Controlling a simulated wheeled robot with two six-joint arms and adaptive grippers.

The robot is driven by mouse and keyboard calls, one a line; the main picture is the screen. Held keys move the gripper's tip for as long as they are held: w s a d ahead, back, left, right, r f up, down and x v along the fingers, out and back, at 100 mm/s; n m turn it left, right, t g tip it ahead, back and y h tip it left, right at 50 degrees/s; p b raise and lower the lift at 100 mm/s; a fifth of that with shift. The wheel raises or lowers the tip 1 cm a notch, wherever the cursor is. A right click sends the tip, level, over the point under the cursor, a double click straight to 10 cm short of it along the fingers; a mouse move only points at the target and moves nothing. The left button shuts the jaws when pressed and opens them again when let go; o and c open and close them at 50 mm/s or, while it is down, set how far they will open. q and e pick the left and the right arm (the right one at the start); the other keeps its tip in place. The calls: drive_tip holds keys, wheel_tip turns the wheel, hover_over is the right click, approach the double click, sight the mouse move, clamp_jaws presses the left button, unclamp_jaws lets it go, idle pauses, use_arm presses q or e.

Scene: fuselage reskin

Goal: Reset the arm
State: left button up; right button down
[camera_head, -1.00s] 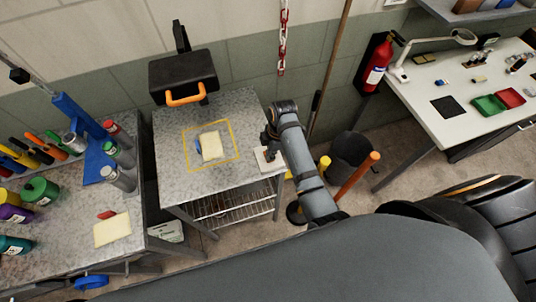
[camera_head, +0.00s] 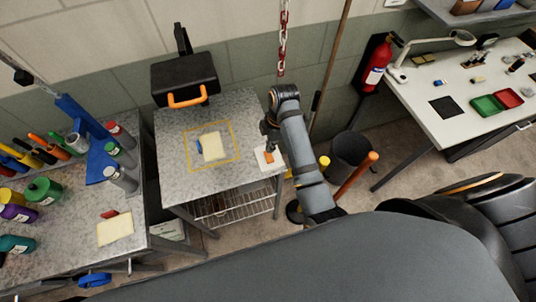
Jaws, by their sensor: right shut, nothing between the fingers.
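My right arm reaches up from the lower middle and bends down at the right edge of the small grey table (camera_head: 172,180). My right gripper (camera_head: 269,147) is small and dark here; it is shut with nothing held, just above or behind a white pad (camera_head: 265,166). A small orange piece (camera_head: 269,157) lies on the pad, just below the fingertips; whether they touch it I cannot tell. My left gripper is not in view.
A cream sheet (camera_head: 213,147) and a blue piece lie inside a yellow outline on the small table. A black case (camera_head: 184,72) stands behind. A bench with bottles (camera_head: 42,190) is left; a bin (camera_head: 350,152) and white table (camera_head: 440,130) are right.

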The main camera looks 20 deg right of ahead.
drive_tip(key=shift+r, duration=0.2)
idle(0.4)
drive_tip(key=s+d+r+m+t+h, duration=0.2)
drive_tip(key=s+d+r+m+t, duration=0.1)
drive_tip(key=s+d+m, duration=1.05)
drive_tip(key=s+f+m+b, duration=0.2)
drive_tip(key=f+b, duration=0.2)
drive_tip(key=f, duration=1.4)
drive_tip(key=s+f+m+b, duration=0.2)
drive_tip(key=f+b, duration=0.2)
drive_tip(key=f, duration=1.3)
drive_tip(key=s+d+f+g+b, duration=0.1)
drive_tip(key=s+f+b, duration=0.4)
drive_tip(key=s+f, duration=1.2)
wheel_tip(320, 180, down, 4)
drive_tip(key=shift+s+r+g, duration=0.2)
drive_tip(key=shift+s+g, duration=0.1)
drive_tip(key=shift+g, duration=0.1)
